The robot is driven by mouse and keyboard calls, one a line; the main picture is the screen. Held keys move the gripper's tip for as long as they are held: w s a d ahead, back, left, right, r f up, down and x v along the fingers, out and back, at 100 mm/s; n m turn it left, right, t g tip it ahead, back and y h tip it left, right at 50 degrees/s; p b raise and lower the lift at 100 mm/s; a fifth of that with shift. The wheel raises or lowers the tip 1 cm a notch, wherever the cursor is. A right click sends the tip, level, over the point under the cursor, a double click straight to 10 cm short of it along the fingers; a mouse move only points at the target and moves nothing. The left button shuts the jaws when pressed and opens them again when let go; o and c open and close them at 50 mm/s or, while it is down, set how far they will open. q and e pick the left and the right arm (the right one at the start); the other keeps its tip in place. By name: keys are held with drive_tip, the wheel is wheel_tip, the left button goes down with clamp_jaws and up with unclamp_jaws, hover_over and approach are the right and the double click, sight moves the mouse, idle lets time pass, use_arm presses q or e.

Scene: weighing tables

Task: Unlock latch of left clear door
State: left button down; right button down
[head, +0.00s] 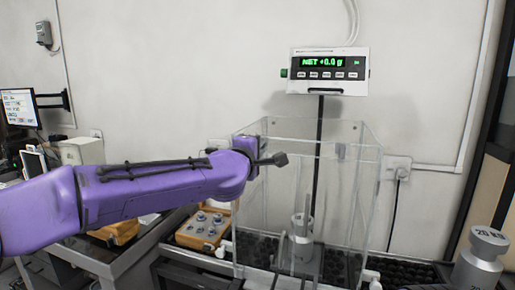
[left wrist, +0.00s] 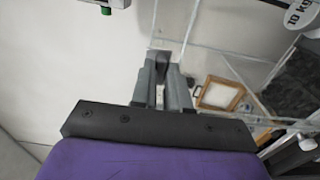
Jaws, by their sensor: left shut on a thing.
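A clear box (head: 345,205) with transparent walls stands on the table in the head view, its left clear door (head: 252,225) facing my left arm. My left gripper (head: 272,160) is at the upper left edge of the box. In the left wrist view its two grey fingers (left wrist: 162,78) close together on a small dark piece (left wrist: 160,58). I cannot tell for certain that this piece is the door's latch. White fittings show low on the left (head: 223,249) and right (head: 372,277) of the box. My right gripper is out of view.
A scale display (head: 328,70) reading NET +0.0 g stands behind the box. A metal weight (head: 302,240) stands inside the box and a 20 KG weight (head: 480,260) at right. A wooden case of weights (head: 197,243) sits left of the box.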

use_arm(q)
drive_tip(key=c, duration=1.1)
unclamp_jaws()
drive_tip(key=b+v, duration=0.3)
drive_tip(key=v, duration=0.7)
drive_tip(key=shift+s+a, duration=0.1)
drive_tip(key=shift+s, duration=0.15)
